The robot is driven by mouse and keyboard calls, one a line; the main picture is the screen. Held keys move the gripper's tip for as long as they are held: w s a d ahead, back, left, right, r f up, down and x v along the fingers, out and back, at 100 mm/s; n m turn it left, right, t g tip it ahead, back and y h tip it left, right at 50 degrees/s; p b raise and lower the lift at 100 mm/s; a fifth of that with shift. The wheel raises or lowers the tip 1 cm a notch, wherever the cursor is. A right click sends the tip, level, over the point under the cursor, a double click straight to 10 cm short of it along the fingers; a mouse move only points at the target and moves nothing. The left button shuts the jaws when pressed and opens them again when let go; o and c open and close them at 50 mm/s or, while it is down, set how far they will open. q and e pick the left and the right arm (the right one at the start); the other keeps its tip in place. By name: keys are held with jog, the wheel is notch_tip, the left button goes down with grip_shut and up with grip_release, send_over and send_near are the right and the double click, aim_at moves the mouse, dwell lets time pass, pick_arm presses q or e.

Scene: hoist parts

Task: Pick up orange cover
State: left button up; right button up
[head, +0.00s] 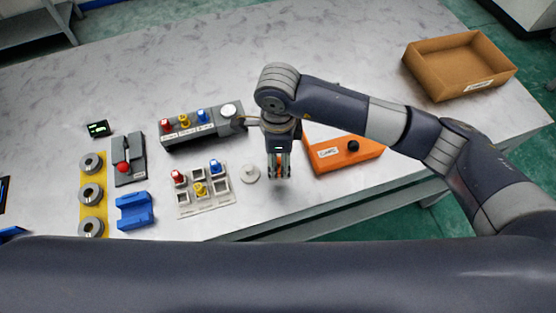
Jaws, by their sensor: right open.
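The orange cover (366,163) lies on the table right of centre, close to the front edge. It has a black knob on top and a white label at its left end. My right forearm passes over its back part and hides some of it. My right gripper (279,177) points down just left of the cover, apart from it, open and with nothing seen between its fingers. My left gripper does not show.
A cardboard box (432,77) stands at the back right. Left of my right gripper are a small white disc (250,174), a white tray (212,203) with coloured pieces and a dark block (179,139) with coloured knobs. A blue holder (135,211) and grey rings on a yellow strip (81,208) lie further left.

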jog(key=shift+f, duration=1.1)
jog(key=c, duration=0.8)
